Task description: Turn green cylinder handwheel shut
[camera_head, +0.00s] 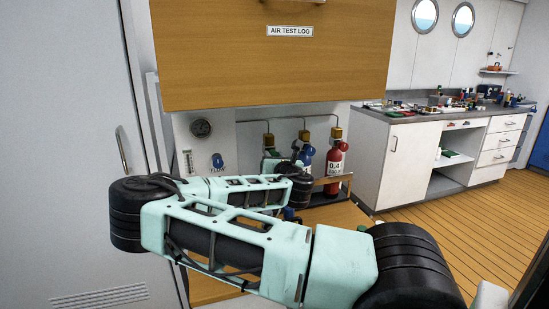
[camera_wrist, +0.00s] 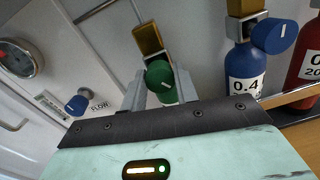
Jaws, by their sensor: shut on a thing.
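The green handwheel (camera_wrist: 159,76) with a white mark shows in the wrist view, below a brass valve block (camera_wrist: 147,40). The green cylinder (camera_wrist: 168,96) is mostly hidden behind the handwheel and my gripper. My gripper (camera_wrist: 160,84) has one finger on each side of the green handwheel and is shut on it. In the head view my arm hides most of the green cylinder and the gripper's fingers.
A blue cylinder (camera_wrist: 243,75) with a blue handwheel (camera_wrist: 275,35) stands right of the green one, and a red cylinder (camera_head: 334,165) beyond it. A blue FLOW knob (camera_wrist: 78,105) and a gauge (camera_wrist: 18,58) are at left. A wooden cabinet (camera_head: 270,60) overhangs the panel.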

